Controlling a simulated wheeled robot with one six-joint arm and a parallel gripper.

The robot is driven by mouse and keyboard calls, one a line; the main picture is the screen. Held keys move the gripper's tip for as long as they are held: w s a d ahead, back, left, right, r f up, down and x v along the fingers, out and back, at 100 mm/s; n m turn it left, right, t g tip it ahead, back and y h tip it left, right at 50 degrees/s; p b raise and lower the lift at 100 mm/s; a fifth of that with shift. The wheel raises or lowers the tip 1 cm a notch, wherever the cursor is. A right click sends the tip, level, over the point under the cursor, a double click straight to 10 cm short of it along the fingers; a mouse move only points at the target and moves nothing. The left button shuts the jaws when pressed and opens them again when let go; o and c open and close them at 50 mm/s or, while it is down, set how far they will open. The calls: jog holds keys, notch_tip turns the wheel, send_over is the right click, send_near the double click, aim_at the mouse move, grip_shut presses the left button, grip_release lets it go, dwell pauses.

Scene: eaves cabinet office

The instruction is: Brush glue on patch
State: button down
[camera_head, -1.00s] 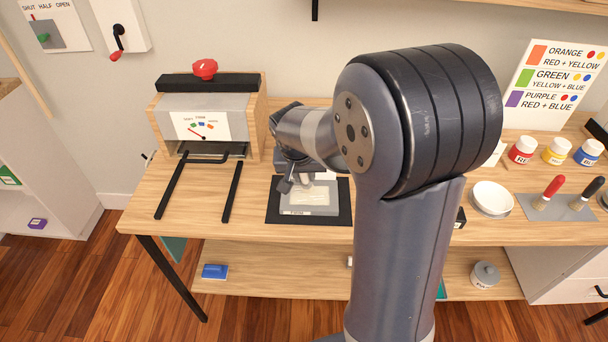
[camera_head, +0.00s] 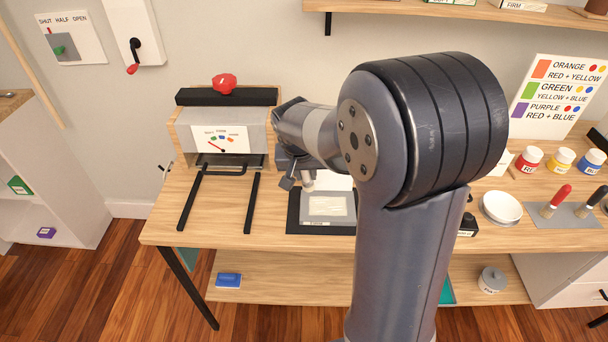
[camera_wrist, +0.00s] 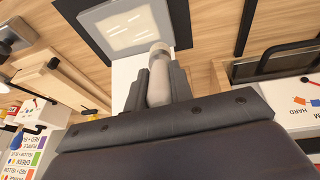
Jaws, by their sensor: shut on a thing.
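My gripper (camera_wrist: 158,85) is shut on a pale, round-ended, brush-like tool (camera_wrist: 158,68). The tool's end points toward a grey plate (camera_wrist: 97,30) with a pale rectangular patch (camera_wrist: 128,24) in it. In the head view, the plate (camera_head: 309,221) lies on a black mat (camera_head: 296,226), with the patch (camera_head: 330,205) facing up. My gripper (camera_head: 300,178) is over the back left part of the plate, and the tool's pale end (camera_head: 308,184) shows below it. I cannot tell whether the end touches the plate. My arm hides the mat's right side.
A wooden-sided press (camera_head: 222,135) with a red knob and two black rails stands left of the mat. At right are a white dish (camera_head: 502,208), red (camera_head: 529,160), yellow (camera_head: 561,160) and blue (camera_head: 591,164) jars, and brushes on a grey rest (camera_head: 566,216). Bare tabletop (camera_head: 270,205) separates rails and mat.

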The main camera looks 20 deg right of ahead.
jog(key=shift+r+p, duration=1)
jog(key=shift+r, duration=0.65)
